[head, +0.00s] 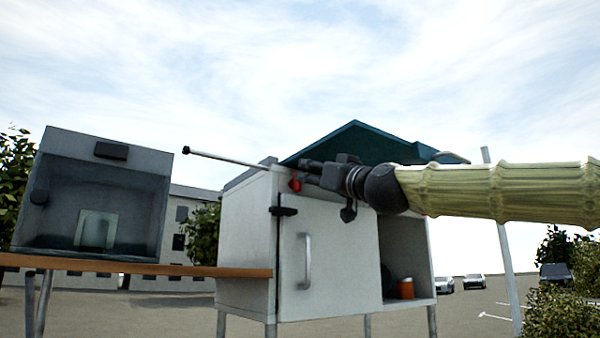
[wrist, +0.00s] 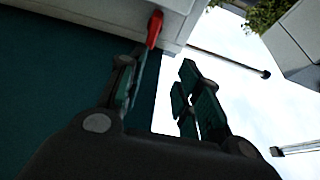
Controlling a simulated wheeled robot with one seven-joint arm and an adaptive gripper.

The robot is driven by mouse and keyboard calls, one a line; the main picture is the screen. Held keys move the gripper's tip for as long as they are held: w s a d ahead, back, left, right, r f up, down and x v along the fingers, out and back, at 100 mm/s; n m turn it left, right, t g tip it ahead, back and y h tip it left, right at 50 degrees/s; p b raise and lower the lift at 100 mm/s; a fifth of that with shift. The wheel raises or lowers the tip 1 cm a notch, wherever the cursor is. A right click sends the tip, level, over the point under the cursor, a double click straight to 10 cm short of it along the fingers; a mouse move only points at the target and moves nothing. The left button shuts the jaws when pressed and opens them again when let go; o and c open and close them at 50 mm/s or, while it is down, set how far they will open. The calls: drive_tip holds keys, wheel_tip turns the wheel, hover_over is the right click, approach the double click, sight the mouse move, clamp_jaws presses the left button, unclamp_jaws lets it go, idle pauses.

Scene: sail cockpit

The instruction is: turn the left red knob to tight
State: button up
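A red knob (head: 295,184) shows on the upper front of the pale cabinet (head: 240,240), near its left front corner. It also shows in the wrist view (wrist: 154,29) as a narrow red lever against the pale edge. Only one red knob is visible, and I cannot read its setting. My gripper (head: 310,173) is beside the knob, at its upper right in the head view. In the wrist view my gripper (wrist: 160,68) is open, with nothing between its fingers. The knob lies just past the left fingertip; I cannot tell whether they touch.
A thin rod with a black tip (head: 186,150) sticks out left from the cabinet top. The cabinet door (head: 330,250) is shut, beside an open compartment holding an orange container (head: 406,288).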

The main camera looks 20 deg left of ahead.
sight(296, 182)
drive_tip(key=w+a, duration=0.1)
drive_tip(key=w, duration=0.1)
drive_tip(key=w+a+p, duration=0.1)
drive_tip(key=w+a, duration=0.1)
drive_tip(key=w+a+r+p, duration=0.1)
drive_tip(key=w+a, duration=0.1)
drive_tip(key=w, duration=0.1)
drive_tip(key=shift+r, duration=0.1)
drive_tip(key=shift+s+r, duration=0.2)
drive_tip(key=shift+s, duration=0.2)
drive_tip(key=c, duration=0.5)
drive_tip(key=shift+w, duration=0.1)
clamp_jaws()
